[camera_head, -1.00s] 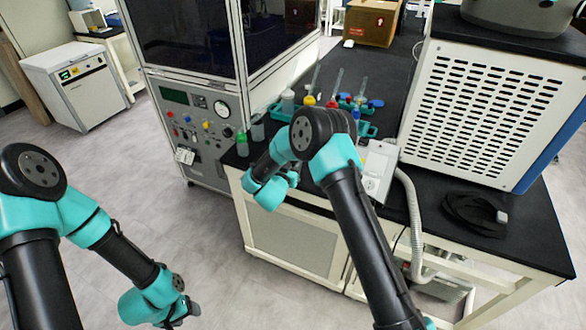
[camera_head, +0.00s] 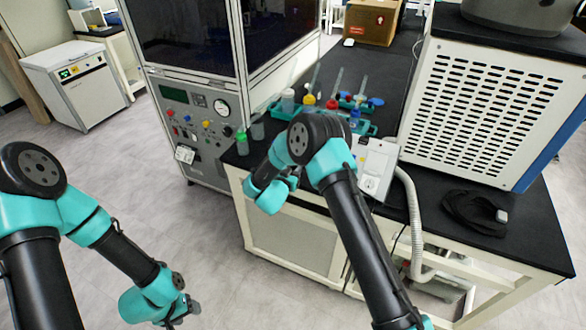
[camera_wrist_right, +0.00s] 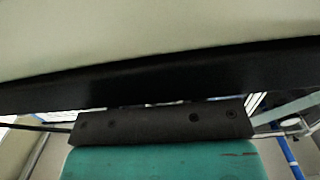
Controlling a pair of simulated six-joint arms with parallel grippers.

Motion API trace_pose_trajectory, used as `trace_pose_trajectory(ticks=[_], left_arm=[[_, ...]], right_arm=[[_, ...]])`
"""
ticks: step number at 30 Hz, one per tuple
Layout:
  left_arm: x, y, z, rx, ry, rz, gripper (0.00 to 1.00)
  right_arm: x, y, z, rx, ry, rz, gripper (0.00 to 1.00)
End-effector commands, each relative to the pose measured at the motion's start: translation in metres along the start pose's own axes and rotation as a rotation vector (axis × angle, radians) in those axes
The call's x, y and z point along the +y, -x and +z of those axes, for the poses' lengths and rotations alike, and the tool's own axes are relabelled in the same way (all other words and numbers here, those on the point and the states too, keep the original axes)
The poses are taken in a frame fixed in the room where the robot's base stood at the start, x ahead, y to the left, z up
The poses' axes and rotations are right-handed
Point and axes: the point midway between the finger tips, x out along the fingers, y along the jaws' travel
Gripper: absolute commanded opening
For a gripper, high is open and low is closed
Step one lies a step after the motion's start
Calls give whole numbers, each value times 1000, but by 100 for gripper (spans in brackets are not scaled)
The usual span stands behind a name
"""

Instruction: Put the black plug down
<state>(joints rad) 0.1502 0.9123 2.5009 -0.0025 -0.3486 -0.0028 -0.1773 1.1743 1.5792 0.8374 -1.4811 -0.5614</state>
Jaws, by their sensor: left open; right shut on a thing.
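My right gripper (camera_wrist_right: 162,124) shows in its wrist view as a dark bar in front of the teal wrist. It is shut, and the black plug it holds cannot be made out. In the head view, my right wrist hangs at the front edge of the black bench (camera_head: 425,200), left of a white socket box (camera_head: 374,165). A coiled black cable (camera_head: 470,212) with a small grey end lies on the bench at the right. My left gripper (camera_head: 188,316) is open and empty, low over the floor at the bottom left.
A teal rack (camera_head: 362,128) with coloured-cap bottles and tubes stands behind my right arm. A grey corrugated hose (camera_head: 415,225) runs down beside the socket box. A perforated white machine (camera_head: 487,115) fills the bench's right rear. The bench between box and coil is mostly clear.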

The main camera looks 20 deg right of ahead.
Motion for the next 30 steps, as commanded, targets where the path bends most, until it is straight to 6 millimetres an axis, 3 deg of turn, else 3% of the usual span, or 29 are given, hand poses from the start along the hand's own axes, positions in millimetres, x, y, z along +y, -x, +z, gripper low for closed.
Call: trace_pose_trajectory(ticks=[1, 2, 5, 14, 19, 30], left_arm=[[0, 0, 0, 0, 0, 0, 57], [0, 0, 0, 0, 0, 0, 57], [0, 0, 0, 0, 0, 0, 57], [0, 0, 0, 0, 0, 0, 57], [0, 0, 0, 0, 0, 0, 57], [0, 0, 0, 0, 0, 0, 57]], right_arm=[[0, 0, 0, 1, 0, 0, 13], [0, 0, 0, 0, 0, 0, 38], [0, 0, 0, 0, 0, 0, 47], [0, 0, -2, 0, 0, 0, 47], [0, 1, -14, 1, 0, -1, 47], [-1, 67, -12, -1, 2, -5, 47]])
